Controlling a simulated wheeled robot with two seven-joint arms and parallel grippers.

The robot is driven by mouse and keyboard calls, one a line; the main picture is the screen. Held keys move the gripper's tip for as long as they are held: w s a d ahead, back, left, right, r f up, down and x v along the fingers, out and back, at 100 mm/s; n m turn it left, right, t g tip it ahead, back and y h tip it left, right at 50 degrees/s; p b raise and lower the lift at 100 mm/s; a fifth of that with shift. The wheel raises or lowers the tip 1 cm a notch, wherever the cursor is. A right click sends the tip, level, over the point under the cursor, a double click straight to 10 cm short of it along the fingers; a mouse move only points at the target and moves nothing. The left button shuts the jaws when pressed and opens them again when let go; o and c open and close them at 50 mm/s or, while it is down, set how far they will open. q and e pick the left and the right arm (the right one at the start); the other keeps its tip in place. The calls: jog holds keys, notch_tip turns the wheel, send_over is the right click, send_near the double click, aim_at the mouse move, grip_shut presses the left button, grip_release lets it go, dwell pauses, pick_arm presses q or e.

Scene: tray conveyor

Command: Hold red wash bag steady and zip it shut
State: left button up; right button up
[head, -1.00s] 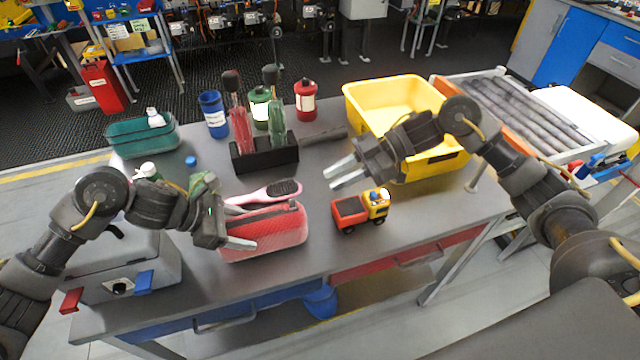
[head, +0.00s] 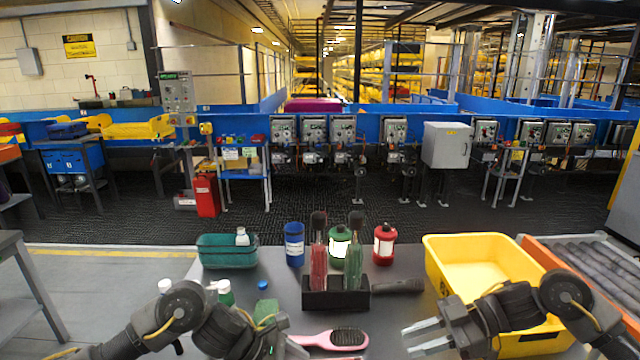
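The red wash bag is not clearly visible now; the bottom edge of the head view cuts off the table where it lay. My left gripper (head: 292,348) is at the bottom edge, left of a pink hairbrush (head: 330,338). Its fingertips are mostly cut off, so I cannot tell whether it is open. My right gripper (head: 426,338) is at the lower right, pointing left, with two pale fingers apart and nothing between them. It is to the right of the hairbrush and in front of the yellow bin (head: 436,272).
A black holder (head: 336,298) with red and green brushes stands mid-table. Behind it are a blue cup (head: 294,244), a green bottle (head: 339,262) and a red bottle (head: 384,246). A teal basket (head: 226,258) is at back left. A roller conveyor (head: 600,268) is at right.

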pick_arm(q)
jog(key=v, duration=1.1)
jog(key=shift+a+r, duration=0.25)
jog(key=shift+r, duration=0.05)
jog(key=shift+s+a, duration=0.1)
